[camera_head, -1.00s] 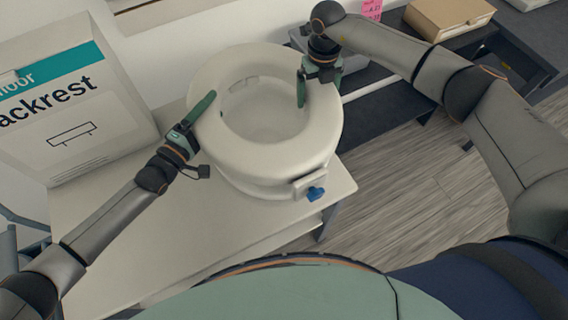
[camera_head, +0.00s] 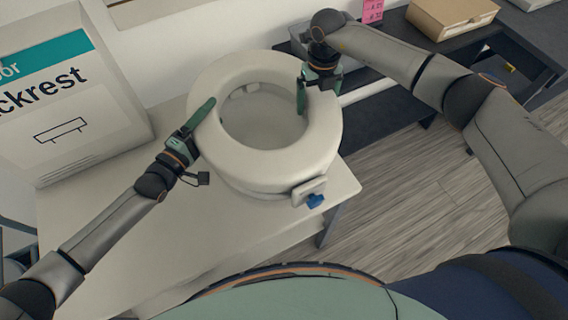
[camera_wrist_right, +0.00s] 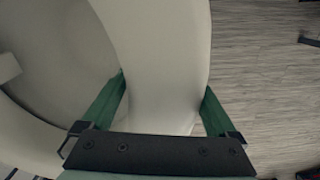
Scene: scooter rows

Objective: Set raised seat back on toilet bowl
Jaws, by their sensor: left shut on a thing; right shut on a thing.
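The white raised seat (camera_head: 312,166) is a thick ring with a wide opening, above a white table at the centre of the head view. A bracket with a blue knob (camera_head: 315,200) is on its front right. My left gripper (camera_head: 200,112) is shut on the seat's left rim. My right gripper (camera_head: 303,94) is shut on its right rim; in the right wrist view, the fingers (camera_wrist_right: 162,100) straddle the white rim (camera_wrist_right: 155,50). A pale surface shows through the opening. I cannot clearly tell a separate toilet bowl under the seat, or whether they touch.
A large box with a teal band (camera_head: 70,100) stands left on the white table (camera_head: 110,230). A dark bench (camera_head: 395,115) with a cardboard box (camera_head: 450,18) and a pink tag (camera_head: 372,10) is behind right. Wood floor (camera_head: 400,200) is clear at right.

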